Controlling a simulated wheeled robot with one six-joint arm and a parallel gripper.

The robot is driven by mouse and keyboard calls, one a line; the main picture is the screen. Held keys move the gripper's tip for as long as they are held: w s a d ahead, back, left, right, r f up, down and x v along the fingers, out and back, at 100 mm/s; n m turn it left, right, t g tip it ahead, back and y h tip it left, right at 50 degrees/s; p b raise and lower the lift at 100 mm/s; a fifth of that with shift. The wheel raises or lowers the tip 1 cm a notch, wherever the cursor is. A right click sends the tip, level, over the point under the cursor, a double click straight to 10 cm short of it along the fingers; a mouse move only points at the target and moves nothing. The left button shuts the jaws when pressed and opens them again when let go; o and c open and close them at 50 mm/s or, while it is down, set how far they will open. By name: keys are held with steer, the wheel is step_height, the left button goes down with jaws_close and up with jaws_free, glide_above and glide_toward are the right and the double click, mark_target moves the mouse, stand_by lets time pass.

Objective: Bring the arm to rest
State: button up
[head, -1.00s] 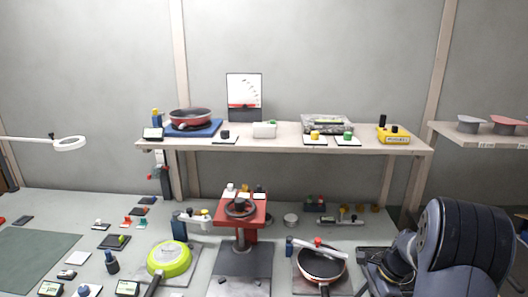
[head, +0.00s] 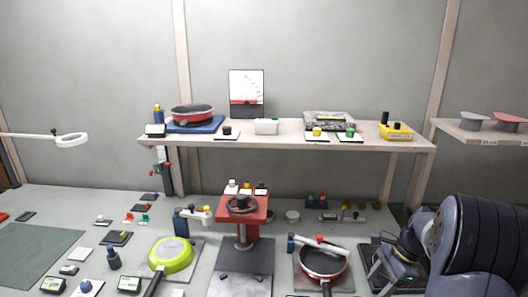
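My arm fills the lower right of the head view, with its dark ribbed links nearest the camera. My gripper (head: 384,266) appears at the arm's far end, low over the bench, to the right of the red pan (head: 322,262). Its fingers are too small and partly hidden, so I cannot tell whether it is open or shut. I see nothing clearly held in it. The red pan lies on a dark plate with a white clamp arm across its top. A lime-green pan (head: 171,254) lies on another plate further left.
A red press (head: 242,206) stands mid-bench between the pans. Behind is a raised shelf (head: 285,142) with another red pan (head: 192,114) and a yellow box (head: 395,132). A side shelf (head: 490,136) is at right. A green mat (head: 35,255) lies clear at left.

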steer(key=x, duration=0.7)
steer(key=shift+p, duration=0.3)
steer(key=n+g, duration=0.1)
steer(key=n, duration=0.2)
steer(key=n+g, duration=0.1)
steer(key=n, duration=0.2)
steer(key=shift+w+r+h, duration=0.1)
steer(key=shift+w+h, duration=0.05)
steer(key=shift+h, duration=0.15)
steer(key=n+g, duration=0.1)
steer(key=n, duration=0.1)
steer(key=n+g+h, duration=0.1)
steer(key=n, duration=0.2)
steer(key=shift+w+a+n, duration=0.1)
steer(key=shift+a+n, duration=0.1)
steer(key=shift+n, duration=0.1)
steer(key=n+h, duration=0.1)
steer(key=n, duration=0.1)
steer(key=n+h, duration=0.1)
steer(key=n, duration=0.2)
steer(key=shift+a+n+g+h, duration=0.15)
steer(key=shift+n+g+h, duration=0.15)
steer(key=n+h+b, duration=0.1)
steer(key=n+h, duration=0.1)
steer(key=n, duration=0.3)
steer(key=shift+a, duration=0.1)
